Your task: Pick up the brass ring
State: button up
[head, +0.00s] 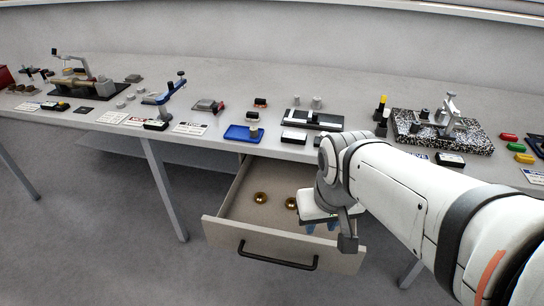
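Two small round brass pieces lie in the open drawer. One brass ring (261,198) is near the middle of the drawer floor, and another brass piece (291,203) is to its right, partly hidden by my gripper. My gripper (322,227) hangs over the right part of the drawer, to the right of both pieces. Its fingers point down and are mostly hidden by the gripper body, so I cannot tell their opening or whether anything is between them.
The drawer (233,231) is pulled out under the grey bench (240,85), with a black handle (278,259) on its front. Above it stand a blue tray (238,134), a black fixture (327,120) and a speckled plate (474,142). Left drawer floor is clear.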

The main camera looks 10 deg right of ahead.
aim_at(260, 202)
jog(key=u, duration=1.35)
jog(key=k, duration=0.75)
jog(key=z, duration=1)
jog(key=i, duration=1)
jog(key=z, duration=0.05)
